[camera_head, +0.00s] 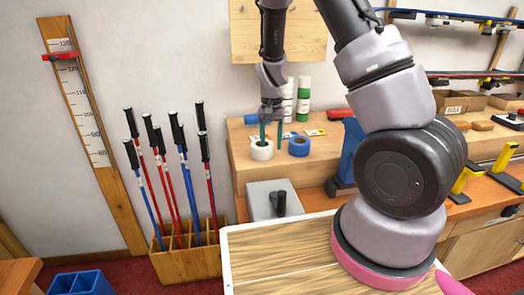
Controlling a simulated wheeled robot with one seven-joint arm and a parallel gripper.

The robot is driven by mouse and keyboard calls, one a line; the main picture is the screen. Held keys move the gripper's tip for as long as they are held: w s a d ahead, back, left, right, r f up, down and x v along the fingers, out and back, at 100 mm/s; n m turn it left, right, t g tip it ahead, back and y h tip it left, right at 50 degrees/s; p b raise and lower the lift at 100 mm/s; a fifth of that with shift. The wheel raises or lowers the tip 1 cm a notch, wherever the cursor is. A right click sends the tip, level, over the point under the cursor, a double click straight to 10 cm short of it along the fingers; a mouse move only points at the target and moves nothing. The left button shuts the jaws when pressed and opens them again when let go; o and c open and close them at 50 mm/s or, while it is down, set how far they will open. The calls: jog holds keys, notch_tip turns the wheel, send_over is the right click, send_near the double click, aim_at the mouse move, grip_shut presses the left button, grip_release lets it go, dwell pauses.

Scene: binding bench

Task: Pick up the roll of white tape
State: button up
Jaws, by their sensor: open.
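The roll of white tape (262,151) lies on the wooden bench shelf in the middle of the head view. My gripper (271,143) points down at it with its fingers apart. One teal finger overlaps the middle of the roll, and the other is just right of it, between the white roll and a blue roll. The gripper seems to straddle the roll's right-hand wall. I cannot tell whether either finger touches the tape. The roll's hole is partly hidden by the finger.
A blue tape roll (299,147) sits close on the right. White and green cans (303,99) stand behind. A blue vise-like tool (349,152) is farther right. A grey box with a black knob (274,200) is below. Ski poles (184,165) stand in a wooden rack at left.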

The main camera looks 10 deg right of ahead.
aim_at(271, 145)
jog(key=shift+w+f, duration=0.1)
jog(key=shift+f, duration=1.4)
grip_shut()
notch_tip(271, 145, up, 10)
jog(key=shift+r, duration=0.1)
